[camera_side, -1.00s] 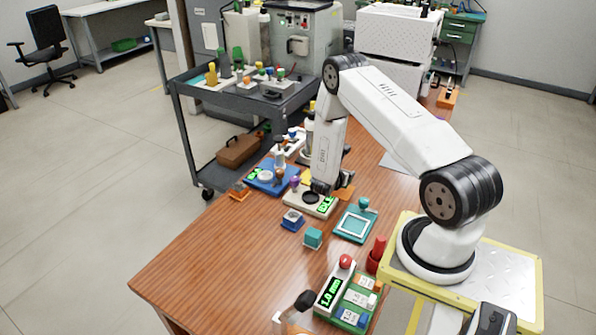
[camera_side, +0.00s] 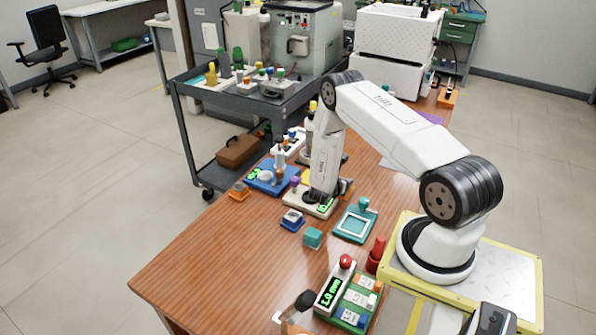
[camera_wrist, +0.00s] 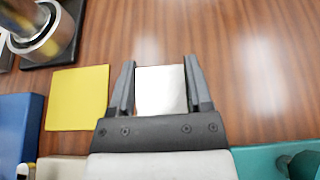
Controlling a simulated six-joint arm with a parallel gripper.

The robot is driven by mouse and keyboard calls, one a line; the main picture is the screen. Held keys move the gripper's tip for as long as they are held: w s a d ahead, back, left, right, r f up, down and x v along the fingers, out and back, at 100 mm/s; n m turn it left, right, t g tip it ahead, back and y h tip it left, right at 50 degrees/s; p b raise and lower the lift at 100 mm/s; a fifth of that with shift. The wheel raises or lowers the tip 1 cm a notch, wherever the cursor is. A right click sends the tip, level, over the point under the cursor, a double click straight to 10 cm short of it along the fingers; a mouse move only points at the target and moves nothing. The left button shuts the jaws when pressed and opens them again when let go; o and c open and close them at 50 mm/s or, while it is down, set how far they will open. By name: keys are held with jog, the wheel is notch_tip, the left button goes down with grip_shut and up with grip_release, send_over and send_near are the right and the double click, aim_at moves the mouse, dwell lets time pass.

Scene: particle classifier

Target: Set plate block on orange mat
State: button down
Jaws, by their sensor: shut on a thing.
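My gripper (camera_wrist: 160,88) is shut on the plate block (camera_wrist: 161,90), a pale, flat, squarish piece between the two dark fingers in the wrist view. In the side view my gripper (camera_side: 338,190) is low over the table beside the cream scale, and my arm hides the block. I cannot clearly make out the orange mat now. It is not visible in the wrist view, and my gripper covers most of the spot where an orange patch lay in the side view. I cannot tell whether the block touches anything below.
A yellow mat (camera_wrist: 78,97) lies left of the fingers. The cream scale (camera_side: 312,207), a teal tray (camera_side: 355,224), a teal cube (camera_side: 313,238) and a blue device (camera_side: 270,180) stand close by. Bare wood shows beyond the fingers and at the table's front left.

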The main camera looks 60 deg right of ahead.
jog(key=shift+f, duration=0.25)
grip_release()
jog(key=shift+f, duration=0.1)
jog(key=shift+s, duration=0.1)
jog(key=shift+a, duration=0.1)
jog(key=shift+r, duration=0.25)
jog(key=v, duration=1.2)
jog(key=shift+r, duration=0.15)
